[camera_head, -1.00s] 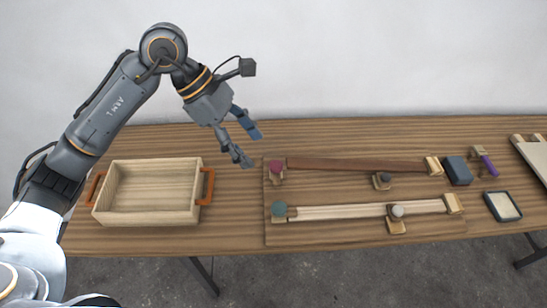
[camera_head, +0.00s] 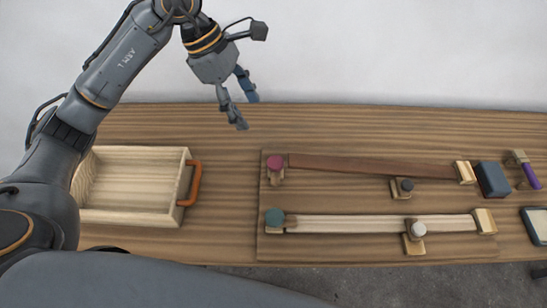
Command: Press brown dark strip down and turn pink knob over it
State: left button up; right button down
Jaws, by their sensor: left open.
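The dark brown strip (camera_head: 370,167) lies along the back of a wooden board. Its left end is beside the pink knob (camera_head: 275,163), and its right end is at a pale wooden block (camera_head: 465,172). The strip looks slightly slanted in the picture; whether it lies fully flat I cannot tell. The pink knob stands on a small wooden piece at the board's back left corner. My left gripper (camera_head: 246,110) is open and empty, above the table's back edge, up and left of the pink knob and apart from it. My right gripper is not in view.
A pale strip (camera_head: 370,223) lies in front, with a teal knob (camera_head: 274,217) and a white knob (camera_head: 418,229). A dark grey knob (camera_head: 407,185) stands between the strips. A wooden tray (camera_head: 130,212) is at left. A blue block (camera_head: 492,179) and purple-handled tool (camera_head: 529,176) are at right.

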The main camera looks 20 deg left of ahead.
pick_arm(q)
notch_tip(320, 180, down, 4)
jog(key=b, duration=0.3)
jog(key=p, duration=0.3)
send_near(274, 161)
jog(key=x, duration=0.7)
jog(key=shift+d, duration=0.15)
jog(key=shift+d+f, duration=0.2)
jog(key=shift+f, duration=0.35)
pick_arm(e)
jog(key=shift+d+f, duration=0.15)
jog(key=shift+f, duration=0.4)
